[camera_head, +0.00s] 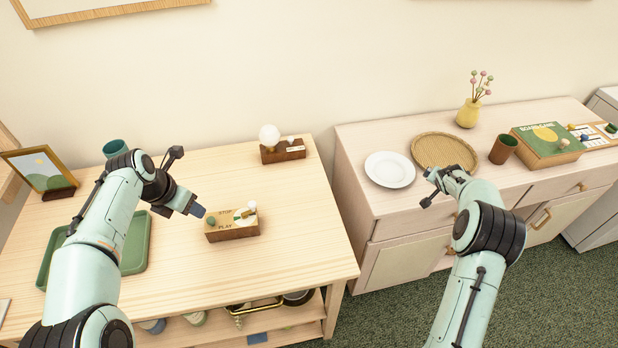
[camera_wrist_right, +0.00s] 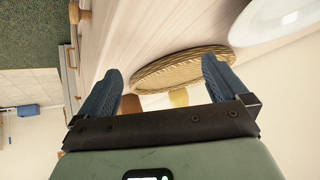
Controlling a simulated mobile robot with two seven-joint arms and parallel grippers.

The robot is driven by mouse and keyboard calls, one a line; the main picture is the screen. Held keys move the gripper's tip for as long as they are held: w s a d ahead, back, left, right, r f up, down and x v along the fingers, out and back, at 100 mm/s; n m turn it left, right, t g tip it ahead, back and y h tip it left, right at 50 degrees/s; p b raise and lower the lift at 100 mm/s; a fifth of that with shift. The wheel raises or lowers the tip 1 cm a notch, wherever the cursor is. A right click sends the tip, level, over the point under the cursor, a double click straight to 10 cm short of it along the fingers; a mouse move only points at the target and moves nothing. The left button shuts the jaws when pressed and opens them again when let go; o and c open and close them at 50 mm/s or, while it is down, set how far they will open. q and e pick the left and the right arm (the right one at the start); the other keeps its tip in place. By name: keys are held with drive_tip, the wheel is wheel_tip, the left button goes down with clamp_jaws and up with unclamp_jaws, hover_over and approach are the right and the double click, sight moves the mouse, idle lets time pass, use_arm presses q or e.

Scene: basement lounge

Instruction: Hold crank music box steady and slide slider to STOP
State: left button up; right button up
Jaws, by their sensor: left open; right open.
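The crank music box (camera_head: 232,224) is a small wooden box on the light wooden table, with STOP and PLAY lettering on top. A green knob, which looks like the slider (camera_head: 211,221), sits at its left between the words. A white-knobbed crank (camera_head: 251,206) is at its right. My left gripper (camera_head: 197,211) is just left of the box, above the table; it is open and appears apart from the box. My right gripper (camera_head: 428,188) is over the cabinet's front, far right of the box. Its open, empty fingers show in the right wrist view (camera_wrist_right: 165,90).
A green tray (camera_head: 138,250), teal cup (camera_head: 115,148) and picture frame (camera_head: 41,170) are left on the table. The cabinet holds a white plate (camera_head: 390,169), woven tray (camera_head: 443,137) and brown cup (camera_head: 503,149). Table right of the box is clear.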

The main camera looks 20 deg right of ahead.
drive_tip(key=w+a+r+m, duration=0.1)
drive_tip(key=w+a, duration=0.2)
drive_tip(key=w+a+r+m+y, duration=0.1)
drive_tip(key=w+a, duration=0.3)
drive_tip(key=w+a+r+m+g, duration=0.1)
drive_tip(key=w+a, duration=0.3)
drive_tip(key=shift+y, duration=0.3)
drive_tip(key=w+a+r+m+g+y, duration=0.1)
drive_tip(key=w+a, duration=0.2)
drive_tip(key=a, duration=0.4)
drive_tip(key=w+a+r+m+y, duration=0.1)
drive_tip(key=w+a+r, duration=0.1)
drive_tip(key=a, duration=0.5)
wheel_tip(320, 180, up, 7)
drive_tip(key=g+y, duration=0.3)
hover_over(254, 211)
drive_tip(key=shift+a+r+n, duration=0.1)
drive_tip(key=shift+n, duration=0.3)
wheel_tip(254, 211, down, 13)
drive_tip(key=shift+f, duration=0.15)
